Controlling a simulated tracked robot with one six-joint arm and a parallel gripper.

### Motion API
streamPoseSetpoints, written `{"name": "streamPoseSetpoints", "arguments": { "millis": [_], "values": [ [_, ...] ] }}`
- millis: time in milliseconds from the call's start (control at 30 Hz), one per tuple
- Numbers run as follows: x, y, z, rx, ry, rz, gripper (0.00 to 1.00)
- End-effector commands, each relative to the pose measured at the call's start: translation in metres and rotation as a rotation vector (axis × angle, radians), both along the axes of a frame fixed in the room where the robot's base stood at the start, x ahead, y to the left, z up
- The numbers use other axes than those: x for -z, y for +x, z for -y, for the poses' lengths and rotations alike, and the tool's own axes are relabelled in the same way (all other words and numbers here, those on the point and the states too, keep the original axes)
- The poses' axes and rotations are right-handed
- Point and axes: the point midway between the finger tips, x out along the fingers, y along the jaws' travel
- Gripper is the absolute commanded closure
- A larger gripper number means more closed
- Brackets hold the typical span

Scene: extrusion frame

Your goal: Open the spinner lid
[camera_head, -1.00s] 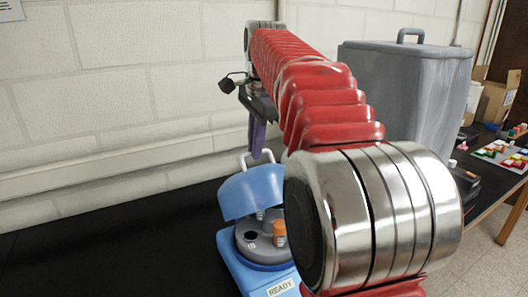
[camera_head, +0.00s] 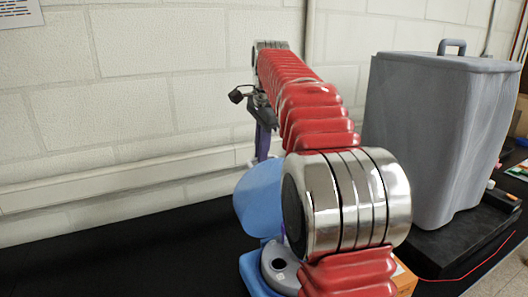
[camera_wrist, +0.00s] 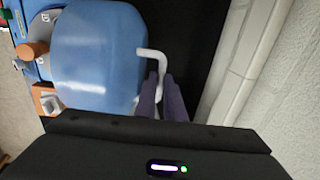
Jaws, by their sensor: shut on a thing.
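The spinner's blue lid (camera_head: 258,200) stands tilted up above its blue base (camera_head: 254,272), in the head view. The grey rotor (camera_head: 276,266) with a dark hole shows beneath; my arm hides the right part of the spinner. In the wrist view the lid (camera_wrist: 98,55) fills the left middle, with a white bent handle (camera_wrist: 152,54) on its right edge. My gripper (camera_wrist: 162,88) has its purple fingers shut on this handle. My gripper (camera_head: 263,145) also shows above the lid in the head view. An orange-capped tube (camera_wrist: 34,50) sits at the rotor, left of the lid.
A large grey bin (camera_head: 435,135) with a top handle stands on the black table to the right. A pale block wall (camera_head: 130,100) runs close behind the spinner. The table left of the spinner is clear (camera_head: 110,260). A red cable (camera_head: 470,272) lies at right.

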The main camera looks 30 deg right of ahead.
Motion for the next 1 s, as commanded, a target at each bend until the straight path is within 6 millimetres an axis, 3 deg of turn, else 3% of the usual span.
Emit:
{"name": "streamPoseSetpoints", "arguments": {
  "millis": [367, 400, 667, 1000],
  "values": [
    [-0.0091, 0.0042, -0.0028, -0.005, -0.005, 0.028, 1.00],
    [-0.0093, 0.0041, -0.0030, -0.005, -0.005, 0.028, 0.90],
    [-0.0062, 0.0034, -0.0025, -0.005, -0.004, 0.019, 0.72],
    [-0.0071, 0.0027, -0.0021, -0.005, -0.004, 0.015, 0.72]
  ]
}}
